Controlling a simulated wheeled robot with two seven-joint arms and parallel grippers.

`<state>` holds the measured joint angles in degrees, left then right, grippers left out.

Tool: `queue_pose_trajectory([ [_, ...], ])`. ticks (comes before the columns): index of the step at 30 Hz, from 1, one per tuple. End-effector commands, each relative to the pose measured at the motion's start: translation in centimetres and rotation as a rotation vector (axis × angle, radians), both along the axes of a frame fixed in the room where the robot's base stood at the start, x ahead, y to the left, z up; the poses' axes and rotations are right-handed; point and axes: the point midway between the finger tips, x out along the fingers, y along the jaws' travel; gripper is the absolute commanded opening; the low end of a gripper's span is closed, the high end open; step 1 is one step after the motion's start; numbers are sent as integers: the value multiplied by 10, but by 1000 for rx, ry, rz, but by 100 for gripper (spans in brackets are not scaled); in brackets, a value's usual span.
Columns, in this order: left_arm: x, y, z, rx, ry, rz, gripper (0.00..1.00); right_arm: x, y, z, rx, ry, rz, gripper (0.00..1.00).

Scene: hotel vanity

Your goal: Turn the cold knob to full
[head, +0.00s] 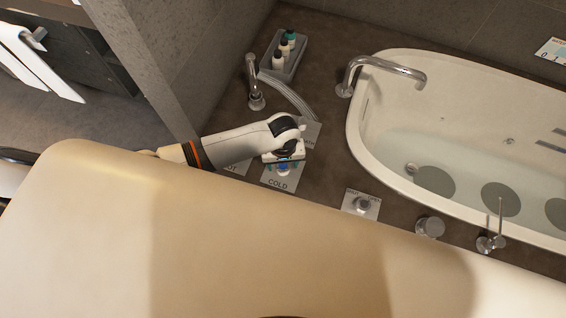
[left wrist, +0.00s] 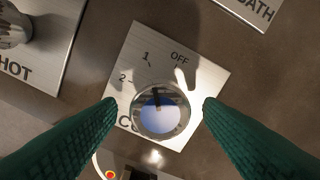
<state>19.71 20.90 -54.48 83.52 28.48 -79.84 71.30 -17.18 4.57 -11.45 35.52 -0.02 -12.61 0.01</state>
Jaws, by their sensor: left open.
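The cold knob (left wrist: 160,110) is a round, shiny knob on a square plate (left wrist: 202,80) marked OFF, 1 and 2, with part of the word COLD. A dark mark on the knob points up the picture, roughly toward the 1. In the head view the COLD plate (head: 278,184) lies on the dark deck, and my arm mostly hides its knob. My left gripper (head: 284,168) is over this plate. In the left wrist view its two green fingers (left wrist: 160,106) are open, one on each side of the knob. I cannot tell whether they touch it.
A HOT plate with its knob (left wrist: 14,28) lies to the left, and a BATH plate (left wrist: 250,8) at upper right. A hand shower (head: 255,90), a bottle tray (head: 291,62) and the bath spout (head: 385,66) stand behind. Another knob plate (head: 361,204) lies to the right.

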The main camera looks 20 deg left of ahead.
Motion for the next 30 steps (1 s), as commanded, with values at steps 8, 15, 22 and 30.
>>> queue_pose_trajectory([
  [8, 0, 0, -5, 0, -1, -1, 61, 0, 0, -1, 0, 0, 0, 0],
  [15, 0, 0, -5, 0, 0, -1, 37, 0, 0, -1, 0, 0, -1, 0],
  [22, 0, 0, -5, 0, 0, 2, 16, 0, 0, 0, 0, 0, 0, 0],
  [30, -1, -1, -2, 0, 2, 70, 16, 0, 0, 14, 0, -1, 0, 0],
])
